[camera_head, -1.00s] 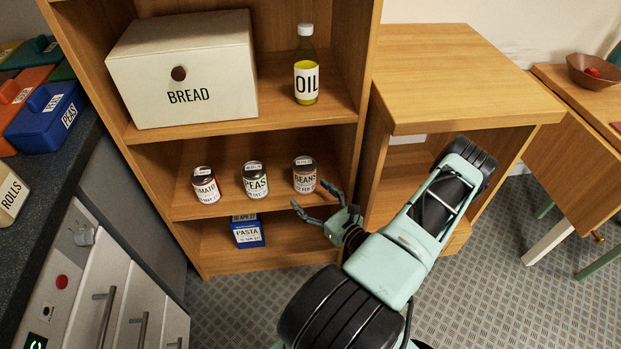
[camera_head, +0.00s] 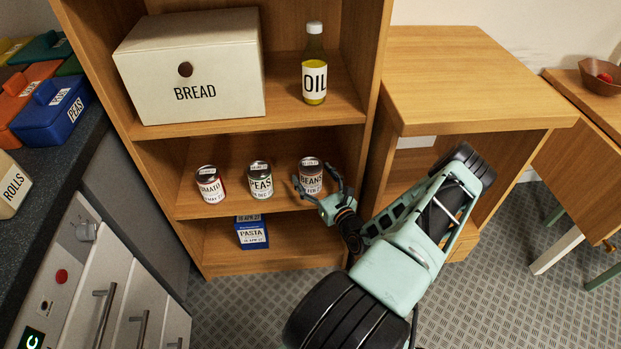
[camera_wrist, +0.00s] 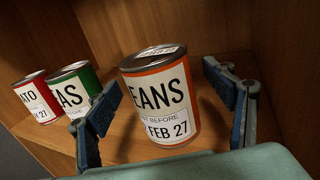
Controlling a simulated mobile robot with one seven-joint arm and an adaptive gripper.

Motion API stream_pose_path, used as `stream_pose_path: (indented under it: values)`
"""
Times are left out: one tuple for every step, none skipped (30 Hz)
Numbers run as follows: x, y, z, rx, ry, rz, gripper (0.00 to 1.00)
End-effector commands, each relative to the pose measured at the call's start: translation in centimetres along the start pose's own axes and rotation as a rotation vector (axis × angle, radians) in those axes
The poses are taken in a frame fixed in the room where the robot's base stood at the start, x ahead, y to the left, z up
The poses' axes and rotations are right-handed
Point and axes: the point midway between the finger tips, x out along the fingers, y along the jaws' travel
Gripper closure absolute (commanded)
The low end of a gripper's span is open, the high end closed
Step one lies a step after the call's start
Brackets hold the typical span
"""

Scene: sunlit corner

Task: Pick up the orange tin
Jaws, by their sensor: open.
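The orange tin, labelled BEANS (camera_head: 311,178), stands upright on the middle shelf, rightmost of three tins. In the wrist view the orange tin (camera_wrist: 160,97) shows orange bands at top and bottom and a white label with a date ending FEB 27. My gripper (camera_head: 320,186) is open at the front of this tin. In the wrist view my gripper (camera_wrist: 168,98) has one finger on each side of the tin, with a gap visible on the right. Whether the left finger touches the tin I cannot tell.
A green PEAS tin (camera_head: 260,181) and a red TOMATO tin (camera_head: 210,186) stand to the left on the same shelf (camera_head: 235,205). A blue pasta box (camera_head: 251,233) is below. The bread box (camera_head: 190,70) and oil bottle (camera_head: 315,75) are above. The shelf's side panel is close on the right.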

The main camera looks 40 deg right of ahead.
Motion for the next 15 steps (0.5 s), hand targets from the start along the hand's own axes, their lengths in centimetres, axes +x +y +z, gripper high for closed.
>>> stream_pose_path:
  values:
    - [0.8, 0.1, -0.21, -0.001, 0.0, 0.002, 0.25]
    - [1.13, 0.08, -0.2, -0.001, 0.0, 0.002, 0.25]
    - [1.42, 0.05, -0.17, -0.001, 0.0, 0.002, 0.25]
    - [1.54, 0.03, -0.15, -0.001, 0.0, 0.001, 0.25]
    - [1.6, 0.02, -0.13, 0.0, 0.001, 0.001, 0.25]
    - [1.6, 0.02, -0.11, 0.0, 0.001, 0.0, 0.25]
    - [1.58, 0.02, -0.1, 0.0, 0.001, 0.0, 0.25]
    - [1.58, 0.02, -0.09, 0.0, 0.001, 0.0, 0.25]
    - [1.57, 0.02, -0.09, 0.0, 0.001, 0.001, 0.25]
    - [1.57, 0.03, -0.09, 0.0, 0.001, 0.001, 0.26]
    - [1.56, 0.03, -0.09, 0.0, 0.001, 0.001, 0.29]
    - [1.56, 0.03, -0.09, 0.0, 0.001, 0.001, 0.33]
    - [1.56, 0.03, -0.09, 0.0, 0.001, 0.001, 0.37]
    - [1.55, 0.03, -0.09, 0.0, 0.001, 0.001, 0.4]
    - [1.55, 0.03, -0.09, 0.0, 0.001, 0.001, 0.44]
